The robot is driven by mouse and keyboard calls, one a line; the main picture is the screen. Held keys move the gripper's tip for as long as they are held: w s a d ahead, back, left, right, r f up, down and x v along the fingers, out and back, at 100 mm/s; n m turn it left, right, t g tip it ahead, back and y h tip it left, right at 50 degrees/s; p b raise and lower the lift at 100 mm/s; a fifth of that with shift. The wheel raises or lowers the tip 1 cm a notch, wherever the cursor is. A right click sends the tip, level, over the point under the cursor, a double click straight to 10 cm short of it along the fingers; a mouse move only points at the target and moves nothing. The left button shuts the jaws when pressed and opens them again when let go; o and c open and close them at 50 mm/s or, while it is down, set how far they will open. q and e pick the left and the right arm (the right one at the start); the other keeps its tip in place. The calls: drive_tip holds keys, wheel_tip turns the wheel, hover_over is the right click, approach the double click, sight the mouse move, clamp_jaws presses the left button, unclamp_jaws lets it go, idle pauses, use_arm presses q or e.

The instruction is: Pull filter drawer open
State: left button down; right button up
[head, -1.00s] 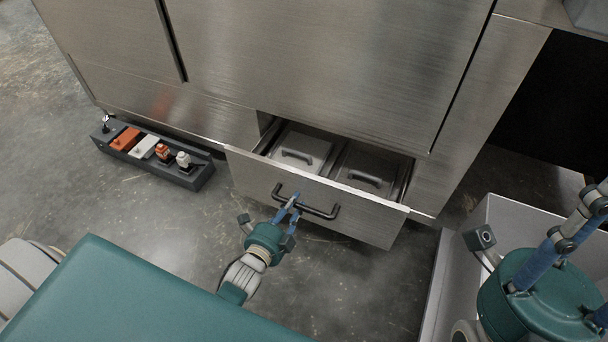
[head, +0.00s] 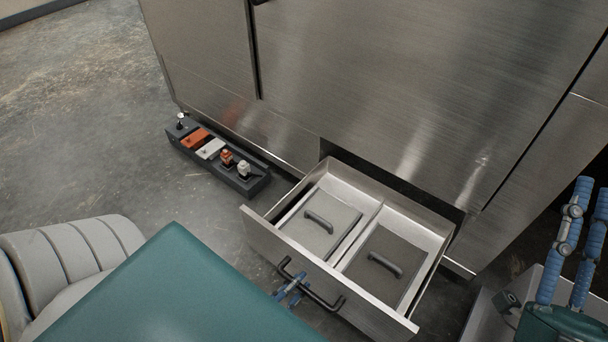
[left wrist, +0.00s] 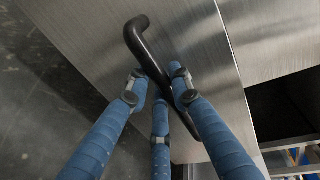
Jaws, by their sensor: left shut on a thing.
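The filter drawer (head: 375,318) is a steel drawer low in the cabinet, and it stands well out from the cabinet front. Inside are two side-by-side lidded compartments, a lighter filter panel (head: 318,224) and a darker one (head: 383,266), each with a dark handle. A black bar handle (head: 326,303) is on the drawer front. My left gripper (head: 291,290) is shut on this handle. In the left wrist view its blue fingers (left wrist: 158,92) straddle the black handle (left wrist: 142,45). My right gripper (head: 574,215) is at the right edge, apart from the drawer, its fingers spread and empty.
A dark tray (head: 262,184) with orange and white blocks and small knobbed pieces lies on the floor along the cabinet's left. A grey bin (head: 478,318) stands right of the drawer. Open concrete floor (head: 75,105) lies at the left.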

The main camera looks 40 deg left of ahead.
use_arm(q)
drive_tip(key=shift+s, duration=0.2)
drive_tip(key=c, duration=1.5)
unclamp_jaws()
drive_tip(key=shift+c, duration=0.2)
drive_tip(key=v, duration=1.2)
